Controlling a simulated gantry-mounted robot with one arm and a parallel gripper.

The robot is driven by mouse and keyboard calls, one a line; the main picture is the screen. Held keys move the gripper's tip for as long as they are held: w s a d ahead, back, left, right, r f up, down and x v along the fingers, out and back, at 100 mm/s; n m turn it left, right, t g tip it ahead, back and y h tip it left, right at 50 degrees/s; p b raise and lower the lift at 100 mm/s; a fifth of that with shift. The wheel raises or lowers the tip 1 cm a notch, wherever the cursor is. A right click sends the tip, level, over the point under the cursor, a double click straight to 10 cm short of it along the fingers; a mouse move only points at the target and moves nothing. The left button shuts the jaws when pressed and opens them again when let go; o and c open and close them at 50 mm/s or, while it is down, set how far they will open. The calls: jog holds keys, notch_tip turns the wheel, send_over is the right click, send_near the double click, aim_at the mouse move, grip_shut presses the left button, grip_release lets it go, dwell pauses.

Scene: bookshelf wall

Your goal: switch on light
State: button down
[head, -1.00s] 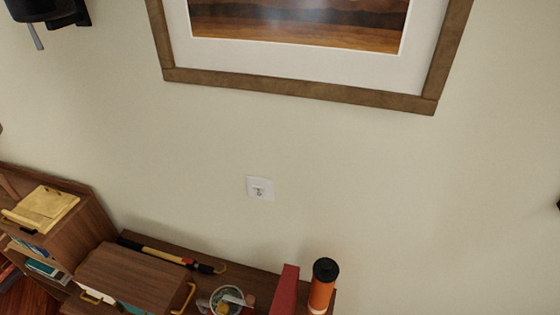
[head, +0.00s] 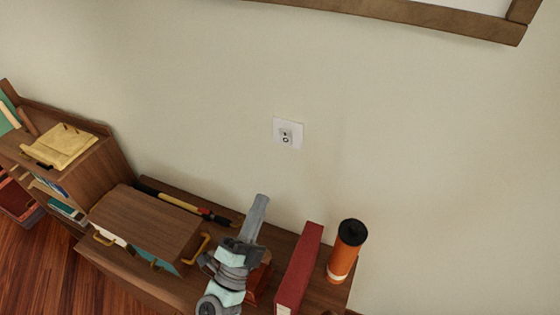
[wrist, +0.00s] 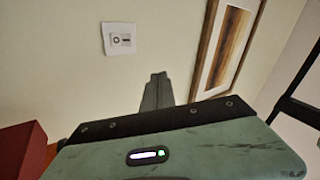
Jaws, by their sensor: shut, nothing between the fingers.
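The light switch (head: 287,133) is a small white square plate with a little rocker in its middle, on the bare cream wall in the head view. It also shows at the upper left of the wrist view (wrist: 119,39). My gripper (head: 262,200) is in the head view below and left of the switch, over the low shelf. Its fingers are together and hold nothing. In the wrist view the closed fingers (wrist: 157,80) point toward the wall, below and right of the switch, apart from it.
A red book (head: 299,270) and an orange bottle with a black lid (head: 346,250) stand right of my arm on the shelf. A wooden box (head: 145,225) and a long tool (head: 185,204) lie to the left. A framed picture (wrist: 229,45) hangs above. The wall around the switch is clear.

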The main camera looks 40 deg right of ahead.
jog(key=w+d+f+m+y+b, duration=0.1)
jog(key=w+d+f+m+y, duration=0.1)
jog(key=w+d, duration=0.1)
jog(key=shift+w+d+f+b, duration=0.35)
jog(key=shift+w, duration=0.5)
jog(key=p, duration=0.3)
send_near(285, 132)
jog(key=x, duration=0.5)
jog(key=shift+w+d+r, duration=0.1)
jog(key=shift+w+r, duration=0.05)
jog(key=shift+r, duration=0.05)
jog(key=shift+w+d+r, duration=0.15)
jog(key=shift+w+d, duration=0.1)
jog(key=shift+d, duration=0.4)
